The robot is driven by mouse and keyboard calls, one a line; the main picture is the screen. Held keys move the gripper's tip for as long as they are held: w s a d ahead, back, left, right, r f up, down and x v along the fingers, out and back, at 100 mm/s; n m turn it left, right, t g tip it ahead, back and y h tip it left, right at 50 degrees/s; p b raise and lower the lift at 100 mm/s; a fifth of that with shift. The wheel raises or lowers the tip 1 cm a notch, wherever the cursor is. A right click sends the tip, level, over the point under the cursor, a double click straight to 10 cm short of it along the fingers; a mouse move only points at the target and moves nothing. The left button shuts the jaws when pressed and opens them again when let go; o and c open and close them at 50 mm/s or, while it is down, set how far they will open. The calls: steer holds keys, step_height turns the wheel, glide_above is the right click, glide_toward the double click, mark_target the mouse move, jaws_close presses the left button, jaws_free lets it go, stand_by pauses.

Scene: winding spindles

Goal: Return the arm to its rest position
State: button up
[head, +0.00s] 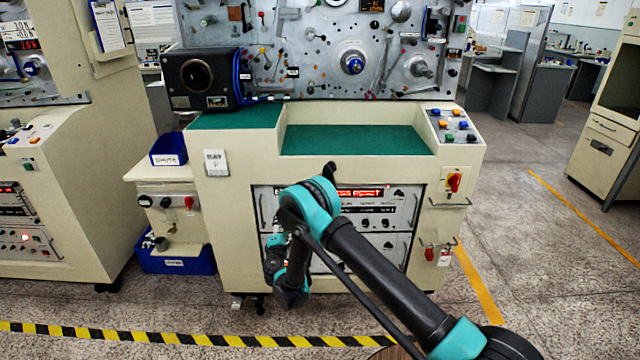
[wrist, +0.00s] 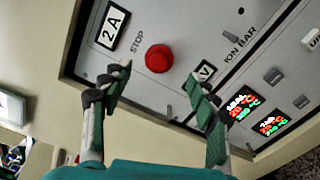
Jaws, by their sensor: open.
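In the head view my arm reaches from the lower right toward the front of the winding machine (head: 235,185) and bends at a teal elbow. Its far part hangs down before the machine's front panel; the gripper's fingers cannot be made out there. In the wrist view my gripper (wrist: 160,88) is open, its two fingers well apart with nothing between them. Beyond the fingers is a tilted grey panel (wrist: 185,30) with a red stop button (wrist: 159,58), a "2A" label (wrist: 112,25) and lit red and green displays (wrist: 243,103).
A blue bin (head: 176,258) stands on the floor left of the machine, below a small side cabinet (head: 165,185). A green work surface (head: 350,140) lies above the front panel. Striped tape (head: 100,333) crosses the floor. Open floor (head: 540,240) lies to the right.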

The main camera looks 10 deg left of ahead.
steer(key=w+d+r+m+g+h, duration=0.1)
steer(key=w+d+r+m+h, duration=0.1)
steer(key=w+d+r, duration=0.3)
steer(key=d+r+m+g+h, duration=0.1)
steer(key=d+r+m, duration=0.15)
steer(key=d, duration=0.45)
steer(key=w+d+r+m+h, duration=0.2)
steer(key=w+d+r, duration=0.15)
steer(key=d, duration=0.25)
steer(key=s+d+r+m+g+h, duration=0.1)
steer(key=s+d+r+m+g, duration=0.2)
steer(key=d, duration=0.7)
steer(key=s+d+r+m+g+h, duration=0.1)
steer(key=s+d+r+m+g, duration=0.25)
steer(key=d, duration=0.75)
steer(key=s+d+r+m+g, duration=0.1)
steer(key=s+d+r+m, duration=0.15)
steer(key=s+d, duration=0.45)
steer(key=s+d+r+m+g, duration=0.1)
steer(key=s+d+m, duration=0.3)
steer(key=s+d, duration=0.4)
steer(key=s+d+f+m+g+y, duration=0.1)
steer(key=s+m, duration=0.1)
steer(key=s, duration=0.8)
steer(key=s+d+f+m+g+y, duration=0.1)
steer(key=s+f+m+g+y, duration=0.1)
steer(key=s, duration=0.8)
steer(key=shift+s+d+f+m, duration=0.15)
steer(key=shift+d+f+m, duration=0.1)
steer(key=shift+d+m, duration=0.15)
